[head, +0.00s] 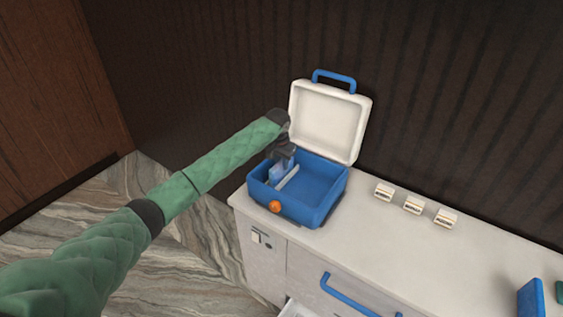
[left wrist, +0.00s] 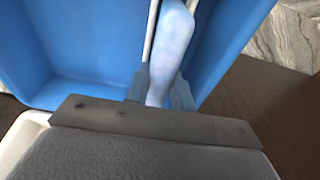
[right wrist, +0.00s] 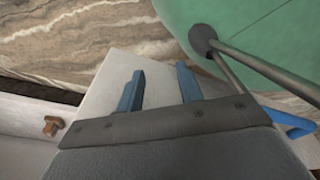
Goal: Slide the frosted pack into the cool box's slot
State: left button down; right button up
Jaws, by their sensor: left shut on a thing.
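The blue cool box (head: 318,212) stands on the counter with its white lid (head: 327,122) open. A thin white divider (head: 289,177) runs inside its left part. My left gripper (head: 281,161) reaches down into that part; it also shows in the left wrist view (left wrist: 160,92). It is shut on the pale blue frosted pack (left wrist: 172,45), which lies lengthwise between thin white strips beside the blue wall. The pack's lower edge is hidden, so I cannot tell how deep it sits. My right gripper (right wrist: 160,87) is open and empty, in the right wrist view only.
Several small labelled blocks (head: 413,205) stand in a row right of the box. A blue object (head: 531,298) stands at the far right of the counter (head: 425,260). A drawer with a blue handle (head: 345,296) is below. The raised lid stands close behind my left gripper.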

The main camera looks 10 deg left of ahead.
pick_arm(q)
jog(key=c, duration=1.3)
grip_release()
jog(key=shift+o, duration=0.9)
jog(key=shift+r+p, duration=0.4)
notch_tip(320, 180, up, 2)
jog(key=shift+s+r+p, duration=0.1)
jog(key=shift+s+p, duration=0.05)
jog(key=shift+p, duration=0.85)
notch_tip(320, 180, up, 2)
jog(key=shift+s+a+r+p, duration=0.1)
jog(key=shift+s+p, duration=0.05)
jog(key=shift+p, duration=0.8)
jog(key=shift+r+p, duration=0.3)
jog(key=shift+s+r+p, duration=0.15)
jog(key=shift+r+p, duration=0.3)
jog(key=shift+r, duration=0.55)
pick_arm(e)
jog(key=s+d+r, duration=0.2)
jog(key=s+r, duration=0.1)
jog(key=s, duration=0.5)
jog(key=shift+s+d+r+g, duration=0.15)
jog(key=shift+d+r+g, duration=0.1)
jog(key=shift+g, duration=0.15)
